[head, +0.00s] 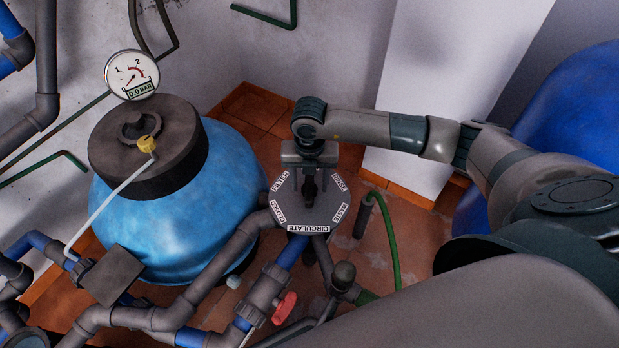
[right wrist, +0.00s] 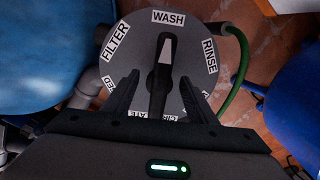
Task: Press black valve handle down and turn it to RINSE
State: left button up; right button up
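The black valve handle (right wrist: 160,85) sits on a round grey valve plate (right wrist: 140,60) with white labels. In the right wrist view its pale pointer tip points at WASH. The RINSE label (right wrist: 209,56) is to the right of WASH and FILTER is to the left; lower labels are partly hidden. My right gripper (right wrist: 160,76) is open, with one finger on each side of the handle and a gap visible on both sides. In the head view the right gripper (head: 310,188) is over the plate and hides much of the handle. My left gripper is not in view.
A blue tank (head: 180,205) with a black lid and a pressure gauge (head: 131,74) reading 0.0 bar stands left of the valve. Grey pipes (head: 215,265) and a red tap lever (head: 284,308) lie below. A green hose (head: 388,230) hangs at right.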

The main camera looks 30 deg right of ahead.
jog(key=c, duration=0.8)
